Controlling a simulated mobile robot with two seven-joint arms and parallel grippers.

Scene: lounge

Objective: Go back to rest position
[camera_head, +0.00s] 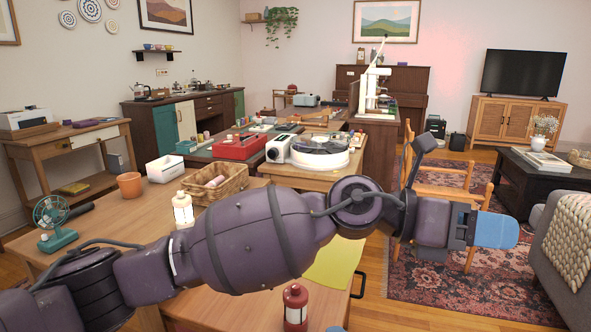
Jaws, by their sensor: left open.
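My left arm, purple with dark bands, comes in from the left and stretches across the lower middle of the view. Its left gripper (492,230), with a blue tip, points right and is open. Nothing shows between its fingers. It is in front of the rug (440,280), apart from the furniture as seen here.
A wooden chair (440,185) stands behind the gripper; a grey sofa (555,255) is at right.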

